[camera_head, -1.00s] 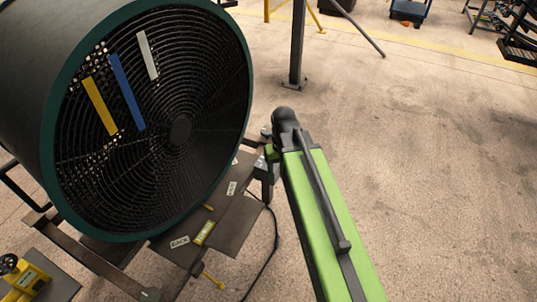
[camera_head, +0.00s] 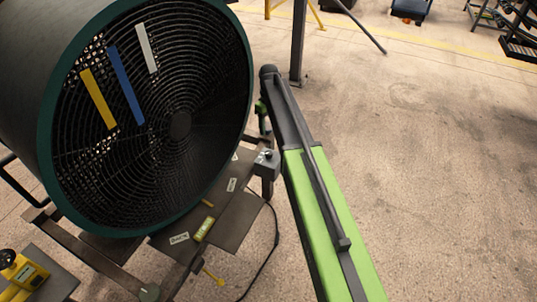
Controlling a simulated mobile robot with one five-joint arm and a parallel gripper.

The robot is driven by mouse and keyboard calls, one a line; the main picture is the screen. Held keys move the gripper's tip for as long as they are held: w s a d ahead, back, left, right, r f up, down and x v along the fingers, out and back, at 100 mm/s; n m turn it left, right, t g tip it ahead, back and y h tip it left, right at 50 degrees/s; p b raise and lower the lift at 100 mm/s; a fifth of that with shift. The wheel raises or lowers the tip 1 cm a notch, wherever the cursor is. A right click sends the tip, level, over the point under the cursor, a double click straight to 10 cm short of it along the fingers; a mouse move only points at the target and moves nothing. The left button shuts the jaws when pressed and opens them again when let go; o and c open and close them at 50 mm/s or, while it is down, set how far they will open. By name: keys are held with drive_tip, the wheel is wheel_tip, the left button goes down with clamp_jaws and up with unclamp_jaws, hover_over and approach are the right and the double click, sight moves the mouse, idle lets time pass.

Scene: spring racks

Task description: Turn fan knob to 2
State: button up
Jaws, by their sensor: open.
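A large black drum fan (camera_head: 180,125) with a dark green rim fills the left of the view. A small grey control box (camera_head: 266,164) stands at its lower right edge, with the fan knob (camera_head: 267,154) on top. The knob is too small to read its setting. My green and black arm reaches up from the bottom right, just right of the box. My gripper (camera_head: 263,120) is open at the arm's far end, small and partly hidden between the arm and the fan rim. It appears above the box in the picture, apart from the knob.
Yellow, blue and white strips (camera_head: 126,88) hang on the fan grille. A metal stand (camera_head: 228,222) with labels and a black cable (camera_head: 272,240) lies below. A dark post (camera_head: 298,40) rises behind my arm. A yellow device (camera_head: 22,272) sits at bottom left. The floor at right is clear.

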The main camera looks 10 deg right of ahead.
sight(269, 152)
wheel_tip(269, 152, down, 15)
drive_tip(key=b, duration=1.4)
drive_tip(key=shift+f, duration=0.2)
drive_tip(key=shift+r, duration=0.1)
drive_tip(key=shift+c, duration=0.4)
clamp_jaws()
drive_tip(key=shift+a, duration=0.2)
drive_tip(key=shift+d, duration=0.15)
